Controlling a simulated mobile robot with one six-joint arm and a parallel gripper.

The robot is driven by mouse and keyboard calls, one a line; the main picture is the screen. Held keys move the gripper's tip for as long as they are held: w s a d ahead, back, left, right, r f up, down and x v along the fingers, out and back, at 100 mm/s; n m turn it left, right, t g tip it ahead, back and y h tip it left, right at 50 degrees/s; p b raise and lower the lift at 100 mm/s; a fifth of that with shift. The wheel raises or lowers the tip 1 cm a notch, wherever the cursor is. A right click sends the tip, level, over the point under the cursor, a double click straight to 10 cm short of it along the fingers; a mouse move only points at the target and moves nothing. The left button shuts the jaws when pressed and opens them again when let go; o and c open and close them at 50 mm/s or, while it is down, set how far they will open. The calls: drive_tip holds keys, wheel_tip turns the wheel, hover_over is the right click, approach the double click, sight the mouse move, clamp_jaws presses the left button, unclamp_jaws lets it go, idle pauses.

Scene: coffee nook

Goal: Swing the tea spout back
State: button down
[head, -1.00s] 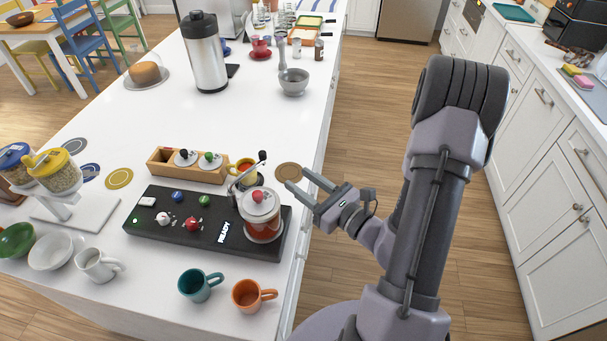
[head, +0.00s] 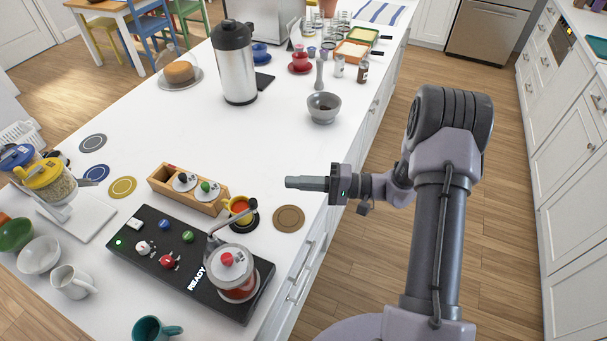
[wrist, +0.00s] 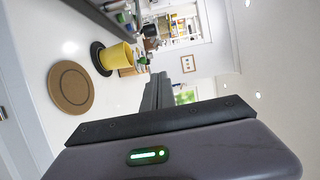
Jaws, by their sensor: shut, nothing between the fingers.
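The tea maker is a glass jar (head: 237,283) of red-brown tea with a red knob, on the right end of the black base marked READY. Its thin grey spout (head: 229,222) rises from the jar and reaches over toward the yellow cup (head: 238,216), ending in a dark tip. The yellow cup holds orange-red liquid and stands on a dark coaster; it also shows in the wrist view (wrist: 116,56). My gripper (head: 288,183) is shut and empty, level above the counter, to the right of and apart from the spout. Its fingers also show in the wrist view (wrist: 160,82).
A brown coaster (head: 288,218) lies right of the cup. A wooden box (head: 172,190) with lidded pots stands behind the black base. A grey mortar (head: 323,108) and steel flask (head: 238,80) stand farther back. The counter between is clear.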

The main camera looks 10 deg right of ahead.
drive_tip(key=s+a, duration=0.1)
drive_tip(key=a, duration=0.7)
drive_tip(key=shift+s+a+b, duration=0.3)
drive_tip(key=shift+a, duration=0.05)
drive_tip(key=shift+d, duration=0.1)
